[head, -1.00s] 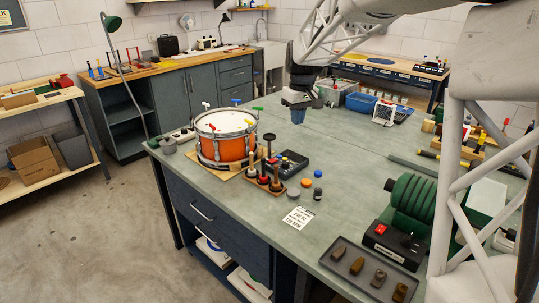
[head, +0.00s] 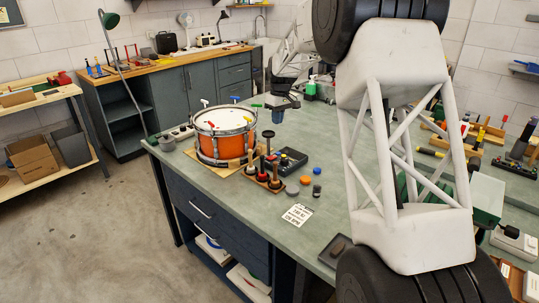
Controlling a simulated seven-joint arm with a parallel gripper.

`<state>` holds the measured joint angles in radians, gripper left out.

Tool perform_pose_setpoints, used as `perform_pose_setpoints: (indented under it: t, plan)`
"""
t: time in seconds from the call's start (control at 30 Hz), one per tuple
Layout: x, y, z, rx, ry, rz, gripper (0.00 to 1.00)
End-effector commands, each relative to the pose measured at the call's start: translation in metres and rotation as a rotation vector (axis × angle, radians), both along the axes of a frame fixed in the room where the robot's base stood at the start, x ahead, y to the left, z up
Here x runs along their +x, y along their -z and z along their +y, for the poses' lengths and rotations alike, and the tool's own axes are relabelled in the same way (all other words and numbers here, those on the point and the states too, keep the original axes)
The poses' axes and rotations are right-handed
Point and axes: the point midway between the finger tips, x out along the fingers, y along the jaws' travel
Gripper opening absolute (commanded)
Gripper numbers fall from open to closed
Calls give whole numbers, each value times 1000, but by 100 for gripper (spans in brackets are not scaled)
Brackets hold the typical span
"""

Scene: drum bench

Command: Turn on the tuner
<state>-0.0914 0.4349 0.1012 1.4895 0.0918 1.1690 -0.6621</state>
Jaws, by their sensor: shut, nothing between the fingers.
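A flat black box (head: 291,160) sits on the green bench just right of the drum; it may be the tuner, but I cannot make out its switch or whether it is on. The orange drum (head: 214,150) stands on a tan board, with T-handled keys around its rim. My gripper (head: 277,119) is above the bench, behind and to the right of the drum in the picture. It is small and dark here, with its fingers shut and empty, apart from the black box.
A rack of dark-handled tools (head: 264,180) stands in front of the black box. Small round pieces, one orange (head: 305,180) and one blue (head: 318,171), lie to its right, near a printed card (head: 298,215). My arm covers much of the bench's right side.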

Motion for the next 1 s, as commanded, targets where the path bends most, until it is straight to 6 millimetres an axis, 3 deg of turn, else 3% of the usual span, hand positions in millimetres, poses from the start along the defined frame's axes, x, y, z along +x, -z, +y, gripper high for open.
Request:
perform_pose_setpoints:
  t: [0.2, 0.4, 1.0]
  plan:
    - [30, 26, 10, 6, -42, 13, 0]
    - [45, 38, 15, 11, -64, 20, 0]
    - [49, 44, 16, 12, -70, 22, 0]
